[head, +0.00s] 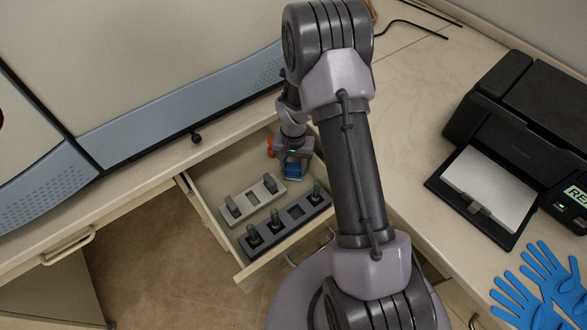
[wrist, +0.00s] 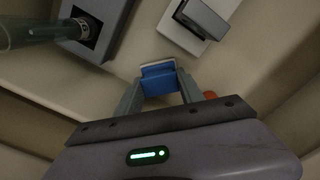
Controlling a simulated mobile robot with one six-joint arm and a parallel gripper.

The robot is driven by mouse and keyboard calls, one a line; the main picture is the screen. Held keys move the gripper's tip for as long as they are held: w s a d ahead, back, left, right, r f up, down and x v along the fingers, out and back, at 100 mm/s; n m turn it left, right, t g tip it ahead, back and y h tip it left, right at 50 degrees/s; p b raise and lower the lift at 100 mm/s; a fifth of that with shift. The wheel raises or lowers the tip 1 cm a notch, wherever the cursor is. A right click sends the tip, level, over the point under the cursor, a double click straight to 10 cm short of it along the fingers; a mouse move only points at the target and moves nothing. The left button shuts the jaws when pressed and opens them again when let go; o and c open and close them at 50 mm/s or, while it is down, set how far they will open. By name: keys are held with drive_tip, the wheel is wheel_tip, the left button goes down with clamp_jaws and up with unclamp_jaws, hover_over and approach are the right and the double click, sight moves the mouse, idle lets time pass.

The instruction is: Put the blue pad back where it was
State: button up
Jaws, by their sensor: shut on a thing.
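My gripper (head: 293,168) is shut on the blue pad (head: 292,174), over the far right part of the open drawer (head: 215,178). The wrist view shows the blue pad (wrist: 158,79) between both fingertips. I cannot tell whether the pad touches the drawer floor. A light grey holder (head: 243,191) lies in the drawer, left of and nearer than the gripper. It has a grey pad (head: 232,206) at one end, another grey pad (head: 270,184) at the other, and an empty slot (head: 251,198) between them. In the wrist view, part of this holder (wrist: 166,19) shows at the top.
A dark rack (head: 263,243) with dark green-capped pieces and an empty square slot stands nearer in the drawer. Its end (wrist: 108,30) shows in the wrist view. The instrument (head: 180,110) stands behind the drawer. A printer (head: 510,150) and blue gloves (head: 540,285) are on the right counter.

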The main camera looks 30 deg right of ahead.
drive_tip(key=shift+f, duration=0.1)
drive_tip(key=shift+c, duration=0.5)
drive_tip(key=o, duration=1.3)
drive_tip(key=shift+f, duration=0.1)
wheel_tip(320, 180, up, 13)
drive_tip(key=p, duration=0.5)
wheel_tip(320, 180, up, 11)
drive_tip(key=t, duration=0.2)
hover_over(293, 166)
drive_tip(key=s+a, duration=0.2)
drive_tip(key=a, duration=0.1)
drive_tip(key=s+a+r+t, duration=0.1)
drive_tip(key=s+a+r, duration=0.2)
drive_tip(key=s+r, duration=0.2)
drive_tip(key=s+a+r+n+t+y, duration=0.1)
drive_tip(key=s+a+r, duration=0.3)
drive_tip(key=s, duration=0.4)
drive_tip(key=s+a+r+n+t+y, duration=0.1)
drive_tip(key=s+a+r, duration=0.2)
drive_tip(key=s+r, duration=0.3)
drive_tip(key=shift+s+a+r+t, duration=0.2)
drive_tip(key=shift+s+r+t, duration=0.05)
drive_tip(key=shift+r+t, duration=0.2)
